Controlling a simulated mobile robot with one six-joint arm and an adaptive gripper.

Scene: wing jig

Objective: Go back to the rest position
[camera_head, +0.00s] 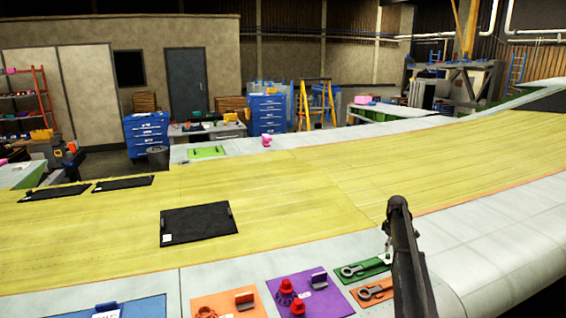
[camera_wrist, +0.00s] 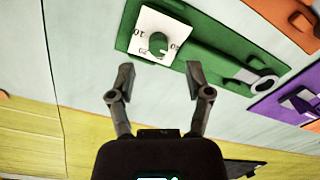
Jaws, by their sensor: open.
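My gripper (camera_wrist: 160,82) is open in the wrist view, its two fingers apart with nothing between them. Beyond the fingertips is a green mat (camera_wrist: 205,50) with a white numbered card (camera_wrist: 143,22) and a green knob-like piece (camera_wrist: 158,43) on it. A grey wrench (camera_wrist: 262,84) lies on the same mat, to the right of the gripper. In the head view my dark arm (camera_head: 408,255) rises at the lower right, beside the green mat (camera_head: 378,264). The arm hides part of that mat, and the fingers are hard to make out there.
A yellow wing surface (camera_head: 290,200) fills the middle and carries a black panel (camera_head: 198,224). Along its near edge lie an orange mat (camera_head: 218,300), a purple mat (camera_head: 330,299) with red pieces (camera_head: 286,289), and a blue mat (camera_head: 140,309). Blue drawer cabinets (camera_head: 267,114) stand behind.

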